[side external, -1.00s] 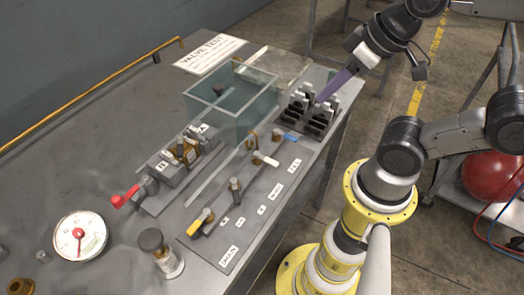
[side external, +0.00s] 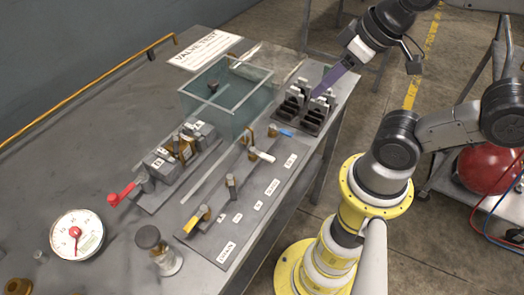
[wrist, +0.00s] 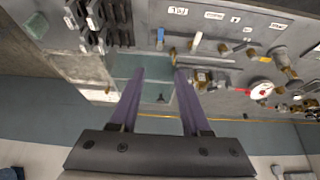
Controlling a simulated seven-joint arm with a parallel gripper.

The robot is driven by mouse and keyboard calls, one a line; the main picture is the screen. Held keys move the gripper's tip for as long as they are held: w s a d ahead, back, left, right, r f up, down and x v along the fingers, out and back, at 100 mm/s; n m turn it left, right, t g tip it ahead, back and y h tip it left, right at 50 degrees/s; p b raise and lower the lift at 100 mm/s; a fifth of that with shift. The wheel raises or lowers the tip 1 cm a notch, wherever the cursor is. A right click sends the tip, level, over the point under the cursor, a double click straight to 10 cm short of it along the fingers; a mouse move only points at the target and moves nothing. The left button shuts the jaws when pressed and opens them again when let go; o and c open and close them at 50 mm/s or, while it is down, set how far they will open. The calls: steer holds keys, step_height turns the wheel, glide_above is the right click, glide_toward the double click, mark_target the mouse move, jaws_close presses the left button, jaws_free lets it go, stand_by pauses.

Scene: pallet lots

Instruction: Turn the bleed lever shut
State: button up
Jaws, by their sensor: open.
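A row of levers stands on a labelled plate in the side view: a blue handle (side external: 284,132), a white handle (side external: 262,155), a grey upright post (side external: 231,186) and a yellow handle (side external: 193,220). One label reads DRAIN; the others are too small to read surely, so I cannot tell which lever is the bleed lever. In the wrist view the blue handle (wrist: 160,38) and white handle (wrist: 196,40) show near the top. My gripper (side external: 318,90) is open and empty, its purple fingers above the black rack in the side view. The wrist view shows the fingers (wrist: 159,72) apart.
The black slotted rack (side external: 305,108) and a clear tank (side external: 205,115) stand at the plate's far end. The bench's left side is mostly clear.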

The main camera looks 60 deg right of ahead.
steer(key=g, duration=0.6)
glide_above(267, 156)
step_height(267, 156, down, 3)
step_height(267, 156, down, 13)
steer(key=shift+f, duration=0.1)
jaws_close()
stand_by(0.3)
